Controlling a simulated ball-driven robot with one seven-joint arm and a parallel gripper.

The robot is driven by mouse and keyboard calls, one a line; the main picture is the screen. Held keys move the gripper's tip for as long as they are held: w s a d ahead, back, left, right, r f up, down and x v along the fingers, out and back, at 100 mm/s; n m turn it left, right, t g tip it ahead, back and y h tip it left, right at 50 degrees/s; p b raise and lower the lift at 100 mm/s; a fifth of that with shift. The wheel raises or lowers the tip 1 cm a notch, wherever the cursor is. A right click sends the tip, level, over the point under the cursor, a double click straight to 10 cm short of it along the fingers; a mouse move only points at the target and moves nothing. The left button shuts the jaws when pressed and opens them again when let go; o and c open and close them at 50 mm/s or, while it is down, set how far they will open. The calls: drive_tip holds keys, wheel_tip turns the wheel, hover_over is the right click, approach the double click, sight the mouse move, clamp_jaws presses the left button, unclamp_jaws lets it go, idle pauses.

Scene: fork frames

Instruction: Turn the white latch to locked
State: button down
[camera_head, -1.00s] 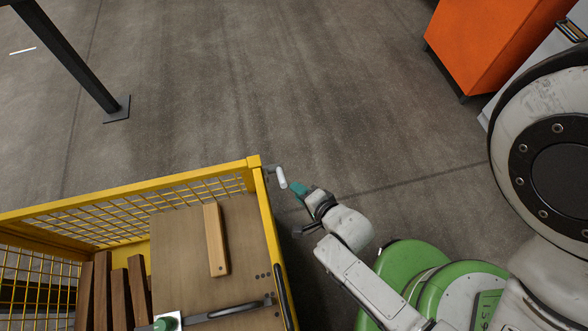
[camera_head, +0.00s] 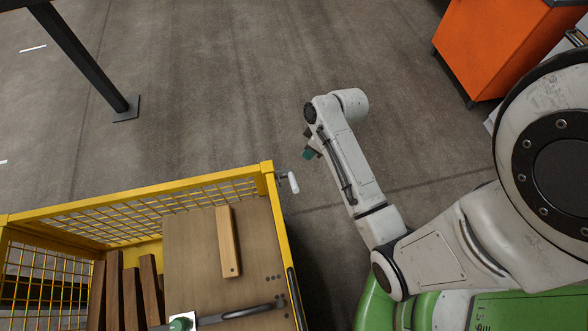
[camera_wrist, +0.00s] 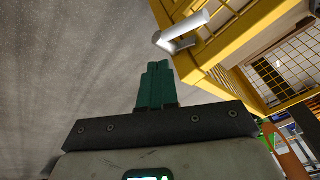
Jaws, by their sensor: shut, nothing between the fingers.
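The white latch (camera_head: 293,183) is a short white handle on a grey stem at the outer corner of the yellow crate (camera_head: 268,181). In the wrist view the latch (camera_wrist: 182,31) sticks out from the yellow frame, above and right of my fingers. My gripper (camera_head: 308,154) has teal fingers and is above and slightly right of the latch in the head view, apart from it. In the wrist view the fingers (camera_wrist: 157,70) are together and empty, with a gap to the latch.
The crate holds dark wooden boards (camera_head: 113,290) and a brown panel (camera_head: 190,245) with a light wooden strip (camera_head: 228,243). An orange cabinet (camera_head: 492,45) stands at upper right, and a dark post (camera_head: 80,60) at upper left. The floor between them is clear.

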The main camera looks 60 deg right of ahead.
wheel_tip(320, 180, up, 5)
drive_tip(key=n+y, duration=0.2)
drive_tip(key=n, duration=0.4)
drive_tip(key=n+g+b, duration=0.1)
drive_tip(key=b, duration=0.1)
approach(293, 182)
drive_tip(key=x, duration=0.5)
drive_tip(key=shift+w+d, duration=0.25)
drive_tip(key=shift+w, duration=0.05)
drive_tip(key=shift+s+a+f, duration=0.1)
drive_tip(key=shift+a+f, duration=0.25)
drive_tip(key=shift+f, duration=0.25)
drive_tip(key=shift+s+a+f, duration=0.1)
drive_tip(key=shift+a, duration=0.1)
